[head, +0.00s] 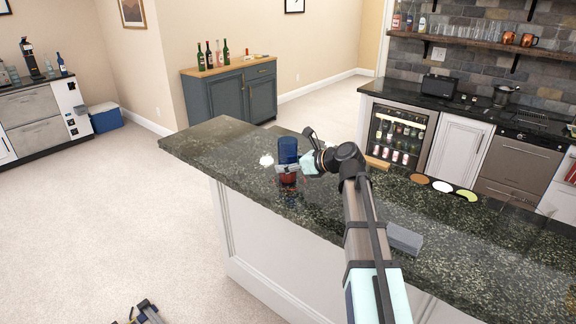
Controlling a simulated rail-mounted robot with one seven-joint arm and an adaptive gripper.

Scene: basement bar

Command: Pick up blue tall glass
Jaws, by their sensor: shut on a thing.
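The blue tall glass (288,150) is upright over the left part of the dark stone counter (225,148) in the head view. My gripper (289,168) reaches it from the right and is shut on its lower part. The gripper covers part of the glass. A red thing (288,178) shows just below the gripper; I cannot tell whether it is part of the glass or separate. I cannot tell whether the glass touches the counter.
A small white item (266,160) lies close left of the glass. Brown, white and green discs (442,187) lie further right. The counter's left end is clear. Bottles (218,55) stand on a far cabinet.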

